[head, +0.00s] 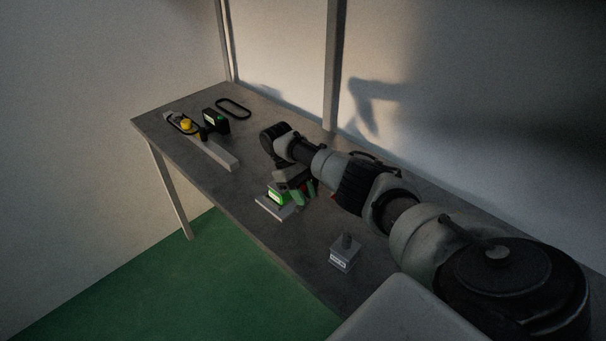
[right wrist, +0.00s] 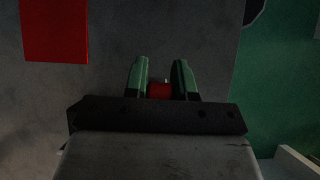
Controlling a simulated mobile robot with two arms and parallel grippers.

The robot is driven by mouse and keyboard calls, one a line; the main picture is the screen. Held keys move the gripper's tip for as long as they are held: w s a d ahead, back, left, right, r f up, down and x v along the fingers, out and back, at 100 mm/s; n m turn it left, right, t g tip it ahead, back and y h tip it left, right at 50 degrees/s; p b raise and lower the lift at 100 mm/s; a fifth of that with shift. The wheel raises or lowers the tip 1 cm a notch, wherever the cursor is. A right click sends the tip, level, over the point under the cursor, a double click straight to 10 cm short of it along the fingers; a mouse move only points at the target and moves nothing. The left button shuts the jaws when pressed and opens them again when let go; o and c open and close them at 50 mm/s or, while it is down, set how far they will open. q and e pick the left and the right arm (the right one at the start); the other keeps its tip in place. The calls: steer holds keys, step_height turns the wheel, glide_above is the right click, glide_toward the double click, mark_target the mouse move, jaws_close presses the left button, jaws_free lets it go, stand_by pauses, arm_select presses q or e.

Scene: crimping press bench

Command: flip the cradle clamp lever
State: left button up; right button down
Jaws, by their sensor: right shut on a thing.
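My right gripper (head: 304,193) has green fingers and reaches down over the bench from the right. In the right wrist view, the fingers (right wrist: 159,79) are shut on a small red part (right wrist: 160,90), which looks like the grip of the clamp lever. A light pin tip shows just beyond it. The rest of the lever and its angle are hidden. In the head view, a bright green-fronted block (head: 277,194) on a pale base plate (head: 272,208) stands just left of the fingers. I cannot tell whether they touch. My left gripper is not in view.
A labelled grey block with a knob (head: 345,253) stands near the front edge. At the far left are a black device (head: 215,121), a yellow part (head: 186,124), a long grey bar (head: 217,153) and a black loop (head: 233,108). A red panel (right wrist: 55,30) shows in the right wrist view.

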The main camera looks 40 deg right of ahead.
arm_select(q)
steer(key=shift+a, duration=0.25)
arm_select(e)
steer(key=c, duration=0.9)
jaws_free()
steer(key=shift+w, duration=0.15)
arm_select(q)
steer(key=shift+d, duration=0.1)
arm_select(e)
steer(key=shift+r, duration=0.1)
